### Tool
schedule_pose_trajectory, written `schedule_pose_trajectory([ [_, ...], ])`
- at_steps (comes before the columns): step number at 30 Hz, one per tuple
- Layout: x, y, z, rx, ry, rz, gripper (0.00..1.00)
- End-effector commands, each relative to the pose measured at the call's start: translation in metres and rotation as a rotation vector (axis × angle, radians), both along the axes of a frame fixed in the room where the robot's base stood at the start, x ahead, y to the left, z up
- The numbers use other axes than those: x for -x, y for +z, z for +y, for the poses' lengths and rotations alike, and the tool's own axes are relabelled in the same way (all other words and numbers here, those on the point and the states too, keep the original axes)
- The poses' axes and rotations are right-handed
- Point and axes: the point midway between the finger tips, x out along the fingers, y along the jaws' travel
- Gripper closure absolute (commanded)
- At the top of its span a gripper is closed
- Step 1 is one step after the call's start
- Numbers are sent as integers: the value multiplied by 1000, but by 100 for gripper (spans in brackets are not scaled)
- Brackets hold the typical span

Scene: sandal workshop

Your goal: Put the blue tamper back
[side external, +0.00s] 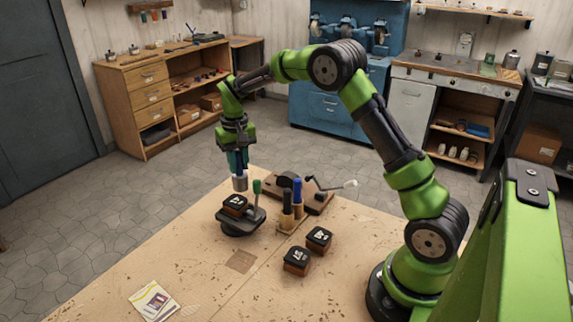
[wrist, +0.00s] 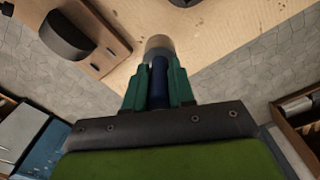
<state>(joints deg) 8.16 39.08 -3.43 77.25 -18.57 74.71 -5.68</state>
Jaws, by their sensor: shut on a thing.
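My gripper (side external: 238,163) is shut on the blue tamper, a dark blue handle with a grey metal head (side external: 240,184) that points down. It is held upright in the air above the table's far edge. In the wrist view the blue handle (wrist: 158,80) of the tamper sits between the two teal fingers of my gripper (wrist: 158,66), with its metal head (wrist: 159,44) beyond them. Below it is a black round-based fixture (side external: 240,228) with a dark numbered block (side external: 235,203) and a green-handled lever (side external: 257,187). The tamper appears clear of these.
A wooden holder (side external: 290,224) carries a black-handled tool (side external: 287,197) and a blue-handled tool (side external: 297,188). Behind it lies a wooden board (side external: 318,203) with dark fittings. Two numbered blocks (side external: 297,261) (side external: 319,239) and a leaflet (side external: 153,301) lie nearer. The table's left front is mostly clear.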

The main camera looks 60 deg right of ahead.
Motion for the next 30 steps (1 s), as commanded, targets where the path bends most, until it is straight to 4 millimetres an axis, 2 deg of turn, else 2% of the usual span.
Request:
schedule_pose_trajectory([
  [7, 0, -32, 0, 0, -1, 1, 100],
  [20, 0, -38, 0, 0, -1, -1, 100],
  [21, 0, -39, 0, 0, -1, 1, 72],
  [24, 0, -39, 0, 0, -1, 1, 56],
  [26, 0, -39, 0, 0, -1, 1, 51],
  [30, 1, -39, 0, 0, -1, 2, 51],
])
